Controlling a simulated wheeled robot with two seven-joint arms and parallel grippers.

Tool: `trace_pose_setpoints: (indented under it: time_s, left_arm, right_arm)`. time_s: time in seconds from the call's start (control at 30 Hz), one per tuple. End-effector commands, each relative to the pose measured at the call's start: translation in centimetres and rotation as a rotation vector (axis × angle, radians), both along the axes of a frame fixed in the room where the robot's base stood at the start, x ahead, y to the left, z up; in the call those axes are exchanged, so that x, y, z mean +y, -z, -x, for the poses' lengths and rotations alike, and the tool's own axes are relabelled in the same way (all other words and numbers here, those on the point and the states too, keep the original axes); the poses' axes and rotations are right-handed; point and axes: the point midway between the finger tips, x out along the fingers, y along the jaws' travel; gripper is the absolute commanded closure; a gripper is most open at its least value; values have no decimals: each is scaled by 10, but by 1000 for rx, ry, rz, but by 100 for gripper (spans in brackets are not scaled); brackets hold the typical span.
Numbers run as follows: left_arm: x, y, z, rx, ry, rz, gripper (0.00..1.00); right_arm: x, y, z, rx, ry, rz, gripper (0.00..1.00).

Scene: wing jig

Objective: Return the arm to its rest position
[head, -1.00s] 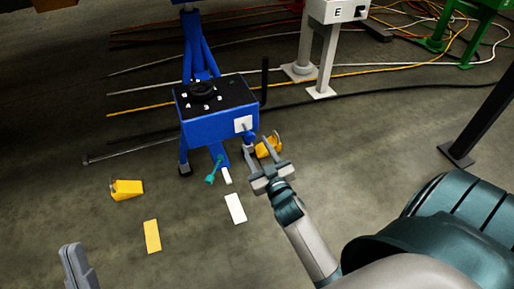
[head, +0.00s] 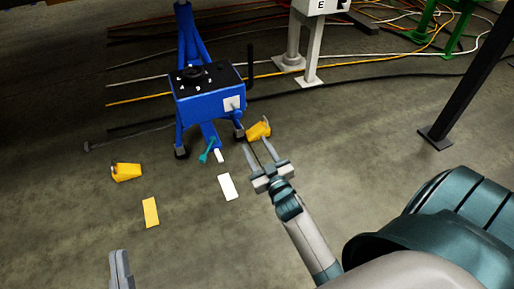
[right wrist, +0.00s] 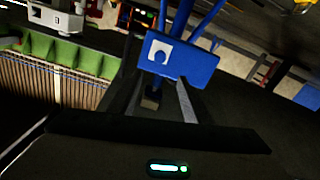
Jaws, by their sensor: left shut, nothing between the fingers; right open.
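My right gripper (head: 264,152) is open and empty in the head view, at the end of the arm that comes in from the lower right. It is below and to the right of the blue stand's box (head: 211,104), apart from it in the picture. My left gripper (head: 120,256) is shut and empty at the bottom edge, mostly cut off.
Yellow objects lie on the floor left (head: 126,172) and right (head: 259,129) of the stand. A white floor patch (head: 228,187) and a yellow patch (head: 151,212) lie nearer. A grey post (head: 313,50), cables and a black post (head: 470,90) stand behind and right.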

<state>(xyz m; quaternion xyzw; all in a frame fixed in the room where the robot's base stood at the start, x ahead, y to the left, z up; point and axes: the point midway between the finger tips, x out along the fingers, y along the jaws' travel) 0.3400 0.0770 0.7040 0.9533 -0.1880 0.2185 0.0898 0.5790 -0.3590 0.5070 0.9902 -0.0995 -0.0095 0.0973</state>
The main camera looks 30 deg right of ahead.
Motion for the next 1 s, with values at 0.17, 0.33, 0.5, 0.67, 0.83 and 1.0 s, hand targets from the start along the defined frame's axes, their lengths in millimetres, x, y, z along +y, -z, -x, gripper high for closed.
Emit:
trace_pose_setpoints:
  time_s: [0.17, 0.33, 0.5, 0.67, 0.83, 1.0]
  left_arm:
    - [0, 0, 0, -1, -1, 1, 100]
    - [0, -1, 0, -2, -1, 2, 100]
    - [1, -1, -1, -3, -3, 2, 100]
    - [1, -1, -1, -3, -3, 2, 100]
    - [1, -1, -1, -3, -3, 2, 100]
    - [1, -1, -1, -3, -3, 2, 100]
  right_arm:
    - [0, 0, 0, 0, 0, 0, 55]
    - [0, 0, 0, 0, 0, 0, 55]
    - [0, 0, 0, 0, -1, 0, 55]
    - [13, -4, 4, -13, -29, 2, 55]
    - [59, -22, 22, -63, -131, 3, 55]
    - [134, -56, 64, -153, -294, -25, 55]
